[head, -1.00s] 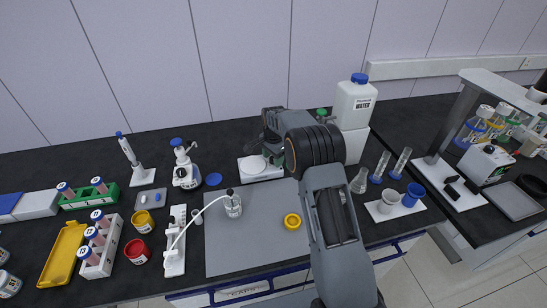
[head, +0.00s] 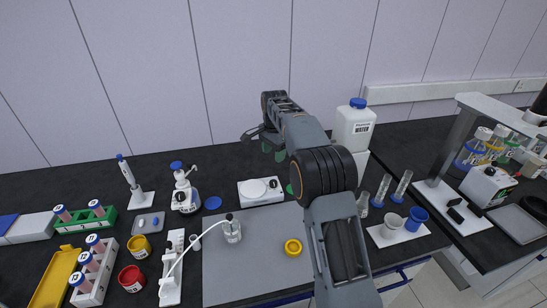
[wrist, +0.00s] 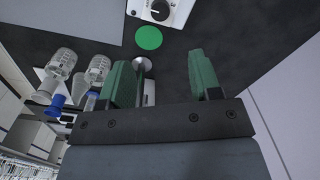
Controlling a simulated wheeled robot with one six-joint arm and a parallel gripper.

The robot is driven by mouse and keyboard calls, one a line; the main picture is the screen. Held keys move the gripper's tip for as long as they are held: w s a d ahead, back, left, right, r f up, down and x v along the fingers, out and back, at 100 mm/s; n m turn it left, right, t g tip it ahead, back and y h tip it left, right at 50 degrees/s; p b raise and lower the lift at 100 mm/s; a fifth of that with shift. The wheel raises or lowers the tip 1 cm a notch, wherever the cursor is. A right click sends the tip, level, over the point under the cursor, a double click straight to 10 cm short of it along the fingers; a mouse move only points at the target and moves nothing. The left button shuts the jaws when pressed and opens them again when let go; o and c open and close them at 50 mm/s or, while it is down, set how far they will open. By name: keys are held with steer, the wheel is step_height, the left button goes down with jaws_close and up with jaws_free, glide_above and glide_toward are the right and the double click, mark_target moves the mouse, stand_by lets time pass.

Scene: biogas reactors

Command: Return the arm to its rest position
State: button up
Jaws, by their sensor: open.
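My gripper (head: 272,150) is raised over the back of the bench in the head view, in front of the wall panels. Its two green fingers stand apart in the wrist view (wrist: 163,80), with nothing held between them. My arm reaches up from the front of the bench, and its dark joint hides part of the bench right of the white stirrer plate (head: 262,190). The stirrer's edge and knob also show at the top of the wrist view (wrist: 160,10).
A white water canister (head: 354,126) with a blue cap stands just right of my arm. Glass cylinders and a white tray (head: 398,232) with two cups stand further right. A grey mat (head: 255,265) holds a bottle and a yellow ring (head: 293,247). The air above the bench's left side is clear.

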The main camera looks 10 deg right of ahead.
stand_by(0.4)
steer(key=s+f+n, duration=0.4)
steer(key=n, duration=0.2)
steer(key=s+r+n+t, duration=0.2)
steer(key=s+n, duration=0.1)
steer(key=s, duration=1.1)
steer(key=s+r+n+t, duration=0.1)
steer(key=s+r+n, duration=0.1)
steer(key=s, duration=1.2)
steer(key=shift+s+r+n+t, duration=0.2)
steer(key=shift+r+n+t, duration=0.15)
steer(key=shift+n, duration=0.35)
steer(key=shift+c, duration=0.5)
